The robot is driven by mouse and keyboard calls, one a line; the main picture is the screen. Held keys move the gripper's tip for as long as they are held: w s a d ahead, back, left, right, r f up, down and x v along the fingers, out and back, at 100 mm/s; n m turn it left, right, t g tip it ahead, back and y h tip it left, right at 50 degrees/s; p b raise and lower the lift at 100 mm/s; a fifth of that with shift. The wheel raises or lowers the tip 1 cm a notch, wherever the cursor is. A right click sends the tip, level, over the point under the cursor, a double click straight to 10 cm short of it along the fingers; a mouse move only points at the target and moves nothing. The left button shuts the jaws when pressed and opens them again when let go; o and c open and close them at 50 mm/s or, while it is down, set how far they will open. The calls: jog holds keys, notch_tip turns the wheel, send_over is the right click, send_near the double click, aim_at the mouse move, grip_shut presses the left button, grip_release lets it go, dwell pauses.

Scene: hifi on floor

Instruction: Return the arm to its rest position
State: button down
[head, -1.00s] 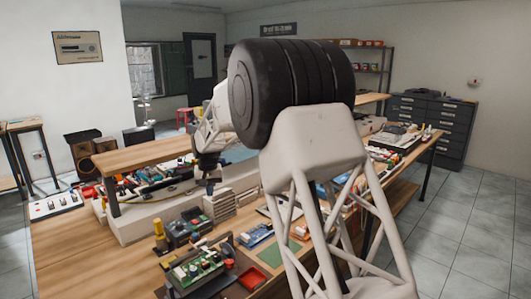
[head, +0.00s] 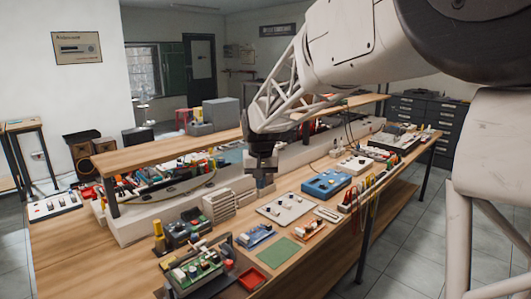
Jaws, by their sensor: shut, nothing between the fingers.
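My gripper (head: 263,183) hangs at the end of my white arm, pointing down over the workbench (head: 75,250). It is shut and holds nothing. It is above the bench, behind a flat panel with knobs (head: 285,208) and to the right of a stack of pale slabs (head: 218,202). The fingertips are small and dark in this view. My arm comes in from the right and covers part of the back of the room.
A raised shelf (head: 170,152) runs along the bench over several electronic parts. A blue box (head: 326,183), a green mat (head: 279,252), a red tray (head: 252,279) and a circuit board in a holder (head: 197,270) lie on the bench. Drawer cabinets (head: 440,120) stand behind.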

jog(key=s+d+r+m, duration=0.1)
jog(key=s+d, duration=0.6)
jog(key=s, duration=0.3)
jog(key=s+d+r, duration=0.2)
jog(key=s+d, duration=0.4)
jog(key=s, duration=0.5)
jog(key=s+d+f, duration=0.3)
jog(key=s, duration=0.7)
jog(key=s+d+f+t, duration=0.1)
jog(key=s+d+f, duration=0.2)
jog(key=s, duration=0.7)
jog(key=shift+s+d+f+m, duration=0.25)
jog(key=shift+d+f+m, duration=0.15)
jog(key=shift+d, duration=0.15)
